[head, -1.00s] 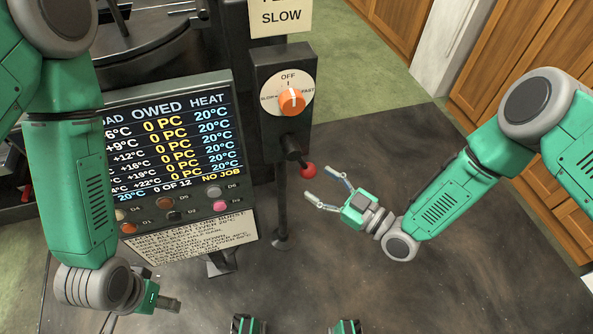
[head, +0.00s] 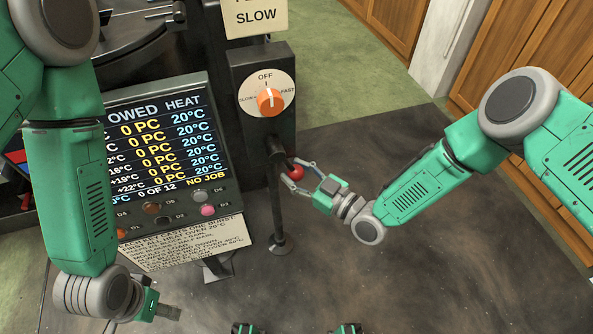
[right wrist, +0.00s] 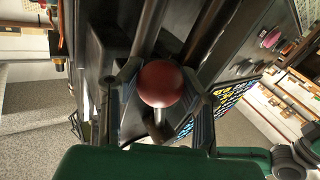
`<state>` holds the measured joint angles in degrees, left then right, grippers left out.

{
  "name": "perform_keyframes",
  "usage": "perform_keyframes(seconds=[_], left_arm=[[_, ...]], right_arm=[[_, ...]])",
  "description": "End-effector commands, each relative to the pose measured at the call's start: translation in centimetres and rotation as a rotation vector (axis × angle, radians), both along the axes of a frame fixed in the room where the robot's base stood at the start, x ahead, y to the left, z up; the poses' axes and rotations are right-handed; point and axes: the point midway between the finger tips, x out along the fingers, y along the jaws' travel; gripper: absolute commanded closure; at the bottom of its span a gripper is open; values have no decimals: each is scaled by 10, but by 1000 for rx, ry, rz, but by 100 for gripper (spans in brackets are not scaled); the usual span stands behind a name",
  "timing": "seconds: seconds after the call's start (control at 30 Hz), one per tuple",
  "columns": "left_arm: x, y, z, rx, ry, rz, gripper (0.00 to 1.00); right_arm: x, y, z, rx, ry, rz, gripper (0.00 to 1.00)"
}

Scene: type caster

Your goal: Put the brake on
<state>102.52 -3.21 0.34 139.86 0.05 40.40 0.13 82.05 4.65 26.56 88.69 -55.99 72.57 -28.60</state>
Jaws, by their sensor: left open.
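The brake lever is a dark stub with a red ball knob (head: 296,173), below the dial on the control box. My right gripper (head: 291,174) has its fingers on either side of the red knob. In the right wrist view, the red knob (right wrist: 161,83) sits between the two fingers, which are spread; I cannot tell whether either finger touches it. My left gripper (head: 168,312) hangs open and empty at the lower left, away from the lever.
The control box (head: 262,135) carries an orange dial (head: 270,101) pointing at about OFF. A screen (head: 160,145) with buttons below stands to its left. A dark post (head: 278,215) runs down below the box. The dark floor mat (head: 400,280) is clear at the right.

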Motion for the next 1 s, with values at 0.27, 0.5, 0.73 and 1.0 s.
perform_keyframes(seconds=[0.27,0.5,0.73,1.0], left_arm=[[0,1,-2,1,0,2,44],[0,1,-17,1,0,2,44],[0,1,-45,1,0,2,44],[0,1,-75,1,0,2,44]], right_arm=[[4,-7,-5,-10,3,-20,100],[2,3,-11,68,27,-16,100],[-4,21,-18,229,83,-15,100],[-13,47,-18,458,160,-14,100]])
